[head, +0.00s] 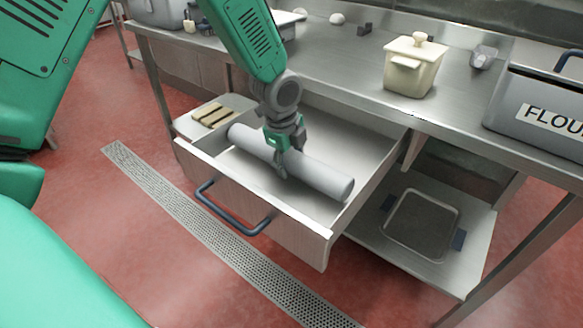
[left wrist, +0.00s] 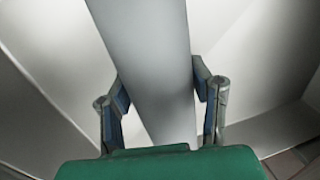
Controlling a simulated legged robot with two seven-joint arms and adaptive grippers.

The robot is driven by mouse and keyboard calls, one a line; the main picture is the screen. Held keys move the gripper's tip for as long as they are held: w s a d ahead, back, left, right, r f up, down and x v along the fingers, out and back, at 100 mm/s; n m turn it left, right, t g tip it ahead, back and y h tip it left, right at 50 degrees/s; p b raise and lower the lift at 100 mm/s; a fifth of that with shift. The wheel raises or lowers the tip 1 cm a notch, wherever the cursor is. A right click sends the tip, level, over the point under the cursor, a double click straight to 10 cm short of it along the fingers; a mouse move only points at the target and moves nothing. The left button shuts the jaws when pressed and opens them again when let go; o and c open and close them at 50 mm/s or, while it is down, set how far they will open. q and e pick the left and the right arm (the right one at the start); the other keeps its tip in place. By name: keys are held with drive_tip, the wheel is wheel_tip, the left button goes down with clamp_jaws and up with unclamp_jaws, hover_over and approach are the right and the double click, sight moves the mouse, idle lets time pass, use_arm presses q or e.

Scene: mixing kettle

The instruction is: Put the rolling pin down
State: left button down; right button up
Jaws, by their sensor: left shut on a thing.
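The grey rolling pin (head: 322,178) lies lengthwise within the open drawer (head: 375,150), in the head view. My left gripper (head: 282,168) comes down from above and is shut around the middle of the pin. The left wrist view shows the grey pin (left wrist: 150,60) running between the two fingers of my left gripper (left wrist: 160,95), with pale drawer walls around it. Whether the pin touches the drawer floor, I cannot tell. My right gripper is not in view.
The drawer's dark handle (head: 232,212) faces the red floor. The steel counter (head: 340,60) above holds a cream lidded pot (head: 413,70) and a flour bin (head: 535,105). A tray (head: 422,225) lies on the lower shelf at right.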

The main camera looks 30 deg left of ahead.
sight(288, 162)
use_arm(q)
drive_tip(key=shift+f, duration=0.75)
drive_tip(key=shift+w+d, duration=0.1)
drive_tip(key=shift+d, duration=0.1)
drive_tip(key=shift+d+r, duration=0.15)
drive_tip(key=shift+d, duration=0.5)
drive_tip(key=c, duration=0.8)
unclamp_jaws()
drive_tip(key=shift+c, duration=0.2)
drive_tip(key=shift+o, duration=0.5)
drive_tip(key=shift+a+f, duration=0.2)
drive_tip(key=shift+a, duration=0.4)
drive_tip(key=shift+r, duration=0.25)
drive_tip(key=r, duration=0.3)
drive_tip(key=s+r+p, duration=0.1)
drive_tip(key=r, duration=0.3)
drive_tip(key=s+r+p, duration=0.1)
drive_tip(key=r, duration=0.2)
drive_tip(key=shift+s+d+r, duration=0.1)
drive_tip(key=shift+d+r, duration=0.15)
drive_tip(key=shift+r, duration=0.1)
drive_tip(key=shift+s+a+r+p, duration=0.15)
drive_tip(key=shift+a+r+p, duration=0.15)
drive_tip(key=shift+r+p, duration=0.1)
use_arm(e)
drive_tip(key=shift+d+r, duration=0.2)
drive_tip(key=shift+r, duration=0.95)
